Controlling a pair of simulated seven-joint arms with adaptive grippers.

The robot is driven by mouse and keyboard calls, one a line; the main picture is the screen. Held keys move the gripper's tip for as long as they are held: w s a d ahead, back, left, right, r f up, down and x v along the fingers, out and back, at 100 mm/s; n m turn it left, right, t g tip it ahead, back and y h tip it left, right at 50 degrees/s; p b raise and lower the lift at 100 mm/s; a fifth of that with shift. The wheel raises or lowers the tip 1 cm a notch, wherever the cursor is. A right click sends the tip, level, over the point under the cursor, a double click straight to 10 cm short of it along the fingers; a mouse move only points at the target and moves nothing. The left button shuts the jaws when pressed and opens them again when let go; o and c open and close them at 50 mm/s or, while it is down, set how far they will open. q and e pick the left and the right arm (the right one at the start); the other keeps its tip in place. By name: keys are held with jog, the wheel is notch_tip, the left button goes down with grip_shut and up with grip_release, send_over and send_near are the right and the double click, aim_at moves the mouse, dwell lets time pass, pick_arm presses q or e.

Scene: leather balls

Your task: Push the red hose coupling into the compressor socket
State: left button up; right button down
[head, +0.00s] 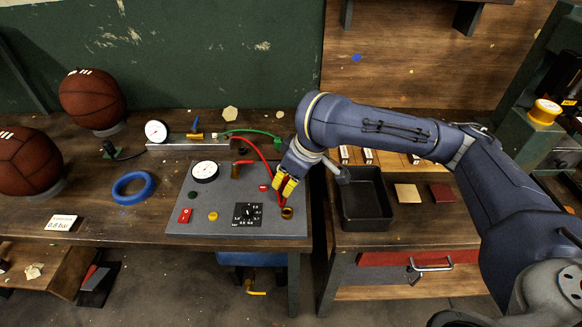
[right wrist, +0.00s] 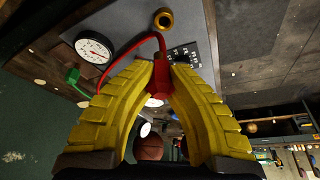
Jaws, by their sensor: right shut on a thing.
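My right gripper (head: 286,184) is shut on the red hose coupling (right wrist: 160,76). The yellow ribbed fingers hold the coupling between their tips, and a red hose (head: 262,153) runs from it in an arc back to the panel. The brass compressor socket (head: 287,213) is a round ring with a dark hole at the right front of the grey panel (head: 225,187). In the head view the coupling is just above and behind the socket. In the right wrist view the socket (right wrist: 163,19) is clear of the coupling. My left gripper is not in view.
The panel carries a white gauge (head: 205,171), a red switch (head: 185,215) and a black dial plate (head: 247,213). A green hose (head: 250,132) lies behind. A black tray (head: 365,199) stands to the right. Basketballs (head: 92,98) and a blue ring (head: 132,187) are at left.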

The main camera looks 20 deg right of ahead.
send_over(284, 211)
jog(key=shift+s+d+f, duration=0.1)
jog(key=shift+d+f, duration=0.1)
jog(key=shift+f, duration=1.2)
jog(key=shift+s+d+f, duration=0.1)
jog(key=shift+d+f, duration=0.05)
jog(key=shift+f, duration=1.25)
jog(key=shift+f, duration=0.1)
jog(key=shift+g, duration=0.5)
jog(key=shift+s+d, duration=0.1)
jog(key=shift+f, duration=1.4)
dwell(1.3)
jog(key=c, duration=1.3)
grip_release()
jog(key=shift+c, duration=0.2)
jog(key=v, duration=1.2)
jog(key=shift+d, duration=0.15)
